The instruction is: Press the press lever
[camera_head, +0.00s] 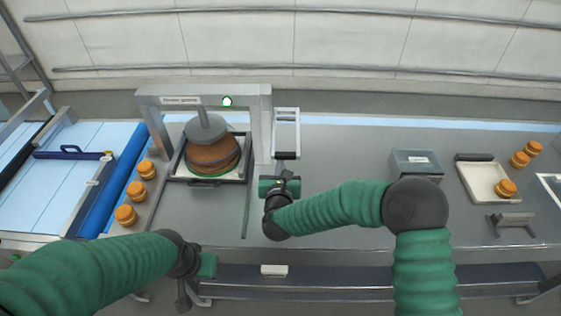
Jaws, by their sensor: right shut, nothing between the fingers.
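The grey press frame (265,125) stands on the steel table, with a small label and a green lamp (227,101) on its crossbar. Its round ram (205,128) is down at the top of a brown round stack (212,153) in a tray (178,168). A pale upright piece with a grey bar at its lower end, which looks like the press lever (287,133), is at the right of the frame. My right gripper (280,183) is shut and empty just below and in front of that bar; contact is unclear. My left gripper (205,266) hangs at the front edge, its fingers unclear.
Several orange-brown rounds (126,215) stand left of the press, beside a blue roller (100,203). A grey box (416,163), a pale tray (475,184) with a round in it and a small grey stand (511,220) are to the right. The table between press and box is mostly clear.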

